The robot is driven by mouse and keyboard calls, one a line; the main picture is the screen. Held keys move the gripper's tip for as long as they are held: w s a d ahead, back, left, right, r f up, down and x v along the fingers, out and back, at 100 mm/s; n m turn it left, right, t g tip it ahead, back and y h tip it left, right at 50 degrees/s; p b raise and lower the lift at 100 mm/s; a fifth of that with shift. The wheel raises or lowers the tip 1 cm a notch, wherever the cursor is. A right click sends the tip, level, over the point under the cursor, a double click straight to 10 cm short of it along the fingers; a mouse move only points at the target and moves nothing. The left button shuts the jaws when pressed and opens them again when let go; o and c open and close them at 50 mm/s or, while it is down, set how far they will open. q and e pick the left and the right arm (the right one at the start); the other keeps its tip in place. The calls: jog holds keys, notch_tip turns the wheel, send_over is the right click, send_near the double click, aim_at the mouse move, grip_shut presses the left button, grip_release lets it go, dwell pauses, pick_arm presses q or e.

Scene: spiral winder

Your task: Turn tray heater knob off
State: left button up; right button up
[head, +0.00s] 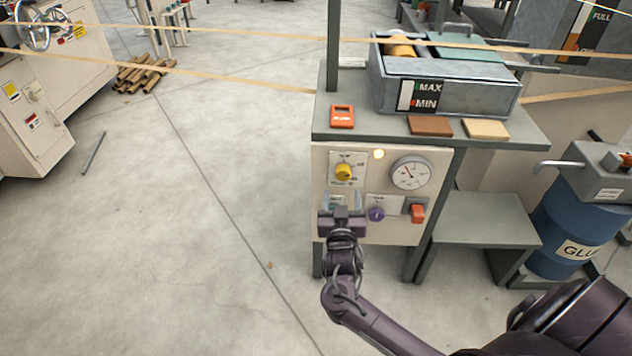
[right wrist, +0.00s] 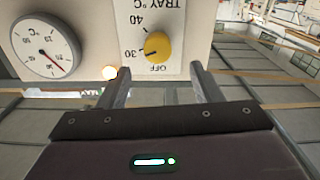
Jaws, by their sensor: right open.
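The yellow tray heater knob (head: 344,172) is on the upper left of the cream control panel (head: 395,235). In the right wrist view, which is upside down, the knob (right wrist: 157,46) sits on a white dial plate marked 40, 30 and OFF. Its dark pointer mark is near 30. My right gripper (head: 341,198) is in front of the panel, just below the knob in the head view. Its open, empty fingers (right wrist: 160,69) point towards the knob and look apart from it. The gripper covers part of the lower left panel label. My left gripper is not in view.
A lit lamp (head: 379,154) and a round gauge (head: 410,173) are right of the knob. Below them are a purple knob (head: 376,214) and an orange switch (head: 417,213). A metal glue tray (head: 450,95) stands on the bench above.

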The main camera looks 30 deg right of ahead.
aim_at(344, 176)
jog(key=x, duration=0.5)
jog(key=shift+w+d+f+b, duration=0.1)
jog(key=shift+d+b, duration=0.1)
jog(key=shift+b, duration=0.15)
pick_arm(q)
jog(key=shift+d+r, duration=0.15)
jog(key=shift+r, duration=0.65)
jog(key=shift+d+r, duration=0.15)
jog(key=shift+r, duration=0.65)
pick_arm(e)
jog(key=shift+x, duration=0.8)
jog(key=c, duration=1)
